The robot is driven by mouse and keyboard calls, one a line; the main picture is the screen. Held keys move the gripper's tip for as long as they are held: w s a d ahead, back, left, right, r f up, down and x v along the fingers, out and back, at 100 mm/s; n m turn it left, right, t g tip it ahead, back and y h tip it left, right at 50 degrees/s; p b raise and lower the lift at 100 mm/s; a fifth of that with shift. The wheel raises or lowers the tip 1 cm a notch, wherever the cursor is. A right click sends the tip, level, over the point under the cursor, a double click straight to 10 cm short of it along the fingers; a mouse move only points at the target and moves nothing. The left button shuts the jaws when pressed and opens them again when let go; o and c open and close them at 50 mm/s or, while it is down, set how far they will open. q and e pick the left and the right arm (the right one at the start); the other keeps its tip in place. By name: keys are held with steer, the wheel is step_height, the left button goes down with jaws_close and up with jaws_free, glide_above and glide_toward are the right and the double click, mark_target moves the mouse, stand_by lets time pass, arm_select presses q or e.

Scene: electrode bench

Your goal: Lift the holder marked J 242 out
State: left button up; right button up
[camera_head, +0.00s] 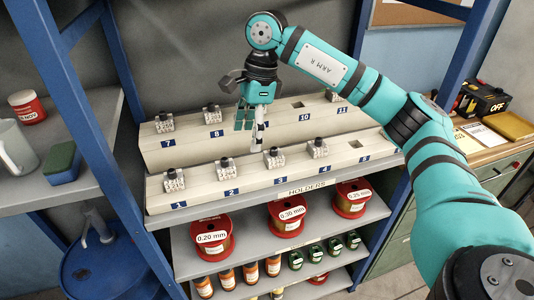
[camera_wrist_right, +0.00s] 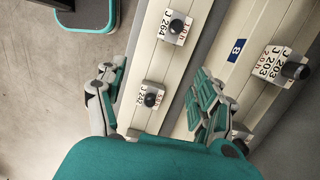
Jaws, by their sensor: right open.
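The holder marked J 242 (camera_wrist_right: 157,88) is a small white block with a black knob, on the front step of the rack. In the head view it appears to be the holder at position 3 (camera_head: 273,161). My right gripper (camera_head: 251,126) is open and empty, pointing down above the rack, with its fingers apart. In the wrist view the J 242 holder shows between the two fingers, lower than them and not visibly touched. My left gripper is not in view.
The holder J 264 (camera_wrist_right: 178,23) is beside J 242 on the front step. The holder J 203 (camera_wrist_right: 274,62) stands on the back step at position 8 (camera_head: 213,117). Position 10 (camera_head: 297,105) looks empty. Blue posts (camera_head: 95,140) frame the shelf; wire spools (camera_head: 287,219) sit below.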

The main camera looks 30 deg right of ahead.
step_height(320, 180, up, 2)
steer(key=r+h, duration=0.1)
steer(key=h, duration=0.1)
glide_above(274, 148)
steer(key=shift+w+a+f, duration=0.1)
steer(key=shift+w+f, duration=0.1)
steer(key=shift+f, duration=0.05)
steer(key=f, duration=0.5)
steer(key=shift+s+f+b, duration=0.2)
steer(key=shift+f+b, duration=0.15)
steer(key=shift+f, duration=0.3)
steer(key=shift+f+m+p, duration=0.3)
steer(key=shift+f+p, duration=0.2)
steer(key=shift+f, duration=0.05)
step_height(274, 148, down, 4)
steer(key=shift+r+p, duration=0.25)
steer(key=shift+p, duration=0.4)
steer(key=shift+f, duration=0.3)
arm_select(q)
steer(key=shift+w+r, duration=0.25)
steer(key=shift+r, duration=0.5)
arm_select(e)
jaws_close()
